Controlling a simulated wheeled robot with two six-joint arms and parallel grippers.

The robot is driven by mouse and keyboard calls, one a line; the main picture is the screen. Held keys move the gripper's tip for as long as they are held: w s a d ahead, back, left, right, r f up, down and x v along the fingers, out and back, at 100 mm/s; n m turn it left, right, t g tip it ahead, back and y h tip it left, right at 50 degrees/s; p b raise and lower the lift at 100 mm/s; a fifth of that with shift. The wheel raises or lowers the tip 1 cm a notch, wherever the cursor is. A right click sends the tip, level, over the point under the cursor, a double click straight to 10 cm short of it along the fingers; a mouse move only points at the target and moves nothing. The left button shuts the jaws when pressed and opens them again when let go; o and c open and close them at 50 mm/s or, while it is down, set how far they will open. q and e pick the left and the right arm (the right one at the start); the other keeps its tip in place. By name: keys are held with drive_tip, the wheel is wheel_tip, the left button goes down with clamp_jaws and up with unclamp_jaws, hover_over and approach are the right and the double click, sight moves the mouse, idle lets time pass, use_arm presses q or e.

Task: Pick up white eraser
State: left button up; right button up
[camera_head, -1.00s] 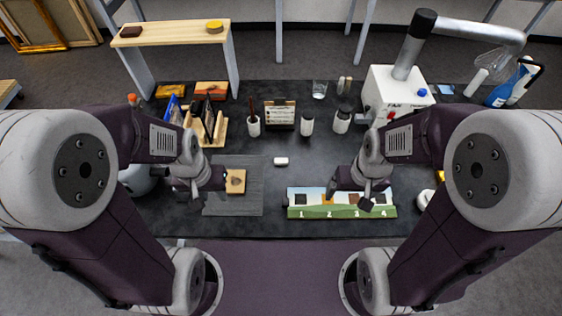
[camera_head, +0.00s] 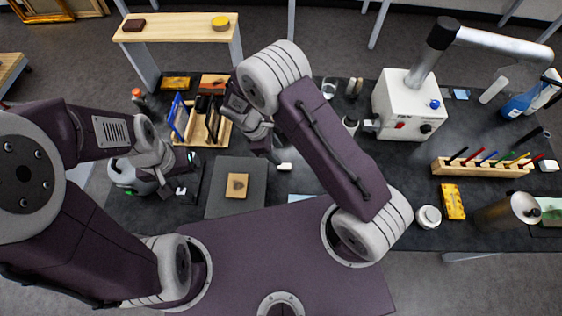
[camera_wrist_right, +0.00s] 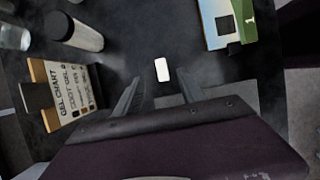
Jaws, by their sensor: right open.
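The white eraser (camera_head: 284,166) lies on the dark table, to the right of the grey mat, in the head view. It shows whole as a small white block in the right wrist view (camera_wrist_right: 162,69). My right gripper (camera_wrist_right: 158,88) is open, its fingers apart on either side of the view, with the eraser beyond the gap between them and nothing held. In the head view my right gripper (camera_head: 272,153) is beside the eraser, partly hidden by its own wrist. My left gripper (camera_head: 176,182) is at the left, above the table; its fingers are too small to read.
A grey mat (camera_head: 216,202) bears a wooden block (camera_head: 237,186). The gel chart stand (camera_wrist_right: 62,88) and a white bottle (camera_wrist_right: 78,31) are left of the eraser in the wrist view; a numbered board (camera_wrist_right: 225,22) is at right. A pen rack (camera_head: 480,168) stands further right.

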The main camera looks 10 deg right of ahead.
sight(287, 166)
drive_tip(key=p+x, duration=0.1)
drive_tip(key=x, duration=0.3)
drive_tip(key=shift+w+d+r, duration=0.1)
drive_tip(key=shift+w+d, duration=0.05)
drive_tip(key=shift+w, duration=0.15)
drive_tip(key=x, duration=0.1)
drive_tip(key=p+x, duration=0.1)
drive_tip(key=x, duration=0.1)
drive_tip(key=s+p+x, duration=0.1)
drive_tip(key=shift+f, duration=0.7)
drive_tip(key=shift+w+f, duration=0.1)
drive_tip(key=shift+w, duration=0.05)
clamp_jaws()
